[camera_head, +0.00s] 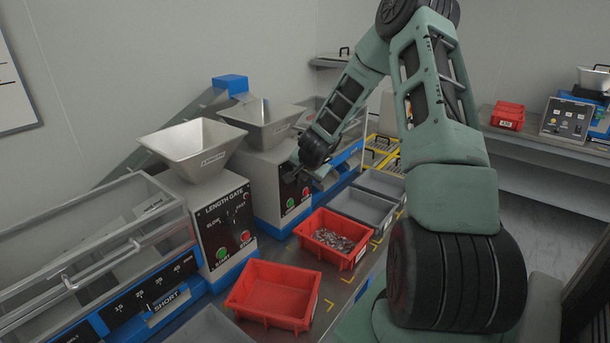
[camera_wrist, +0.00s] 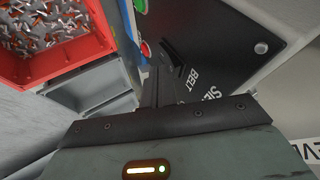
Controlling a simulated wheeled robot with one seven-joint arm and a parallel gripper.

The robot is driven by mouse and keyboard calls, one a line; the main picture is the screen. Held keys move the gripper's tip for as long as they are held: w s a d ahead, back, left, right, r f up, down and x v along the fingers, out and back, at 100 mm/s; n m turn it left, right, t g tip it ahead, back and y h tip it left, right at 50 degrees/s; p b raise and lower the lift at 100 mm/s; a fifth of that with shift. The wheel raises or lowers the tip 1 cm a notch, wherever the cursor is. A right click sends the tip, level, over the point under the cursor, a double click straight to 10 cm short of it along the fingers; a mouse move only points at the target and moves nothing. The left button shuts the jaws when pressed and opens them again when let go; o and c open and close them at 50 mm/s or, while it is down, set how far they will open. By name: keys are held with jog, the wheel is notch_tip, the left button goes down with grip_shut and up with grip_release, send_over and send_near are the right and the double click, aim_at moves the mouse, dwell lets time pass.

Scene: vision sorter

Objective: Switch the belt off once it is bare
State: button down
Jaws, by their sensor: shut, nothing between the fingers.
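The control panel (camera_wrist: 235,50) lettered "BELT" fills much of the wrist view, with a red button (camera_wrist: 146,48) and a green button (camera_wrist: 140,5) at its left edge. In the head view this dark panel (camera_head: 289,178) is on the second machine, with its green button (camera_head: 290,204) and red button (camera_head: 305,192) low on the front. My gripper (camera_head: 291,172) is shut and empty, close in front of the panel. Its dark fingers (camera_wrist: 168,72) also show in the wrist view, near the red button; contact cannot be told. The belt's surface is mostly hidden behind machine and arm.
A red bin (camera_head: 343,259) of small metal parts and an empty red bin (camera_head: 262,310) stand in front of the machines. Grey bins (camera_head: 371,222) stand beyond. The length gate machine (camera_head: 206,209) is at left. A side bench (camera_head: 553,141) holds red trays and a control box.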

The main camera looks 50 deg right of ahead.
jog(key=shift+w+r, duration=0.1)
jog(key=shift+w, duration=0.15)
jog(key=shift+r, duration=0.1)
jog(key=shift+r+p, duration=0.7)
jog(key=shift+p, duration=0.1)
